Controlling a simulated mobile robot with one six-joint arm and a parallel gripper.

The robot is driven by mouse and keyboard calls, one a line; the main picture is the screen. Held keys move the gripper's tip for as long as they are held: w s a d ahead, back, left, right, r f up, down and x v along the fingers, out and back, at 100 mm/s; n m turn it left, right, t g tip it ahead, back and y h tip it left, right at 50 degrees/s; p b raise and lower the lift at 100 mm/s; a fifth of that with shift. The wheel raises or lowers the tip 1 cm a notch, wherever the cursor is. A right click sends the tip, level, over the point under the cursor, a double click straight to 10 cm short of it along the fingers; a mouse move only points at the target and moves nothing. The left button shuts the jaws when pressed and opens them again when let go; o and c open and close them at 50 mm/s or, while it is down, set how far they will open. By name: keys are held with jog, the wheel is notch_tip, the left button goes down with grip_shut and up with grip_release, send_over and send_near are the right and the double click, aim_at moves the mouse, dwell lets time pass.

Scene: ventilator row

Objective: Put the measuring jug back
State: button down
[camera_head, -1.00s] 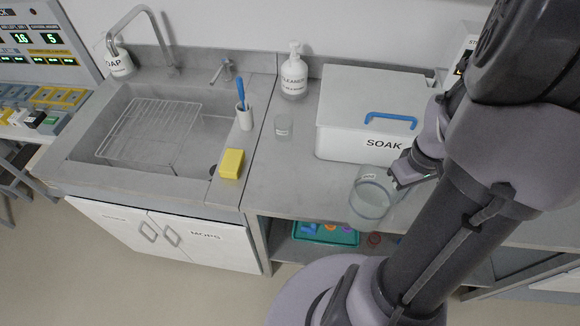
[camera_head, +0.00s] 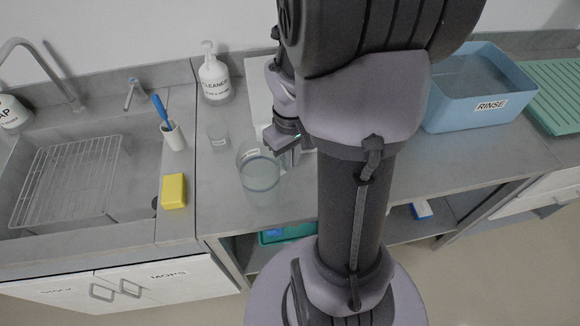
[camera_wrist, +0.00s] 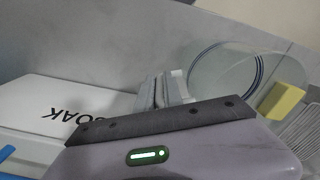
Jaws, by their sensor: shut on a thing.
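The clear measuring jug (camera_head: 259,182) is a see-through cylinder with a dark ring near one end. It shows in the head view just left of my arm, in front of the white box. My gripper (camera_head: 283,160) is shut on the jug's side. In the wrist view, my gripper (camera_wrist: 165,92) reaches the jug (camera_wrist: 210,68), which extends to the right. I cannot tell whether the jug touches the counter. My arm hides much of the counter behind it.
A white SOAK box (camera_wrist: 45,112) is close by, mostly hidden in the head view. A blue RINSE tub (camera_head: 450,112) and green drainer (camera_head: 556,82) are right.

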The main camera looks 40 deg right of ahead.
notch_tip(320, 180, down, 2)
jog(key=shift+d+f, duration=0.1)
jog(key=shift+f+b, duration=0.2)
jog(key=shift+b, duration=0.15)
jog(key=c, duration=1.5)
grip_release()
jog(key=shift+r, duration=0.1)
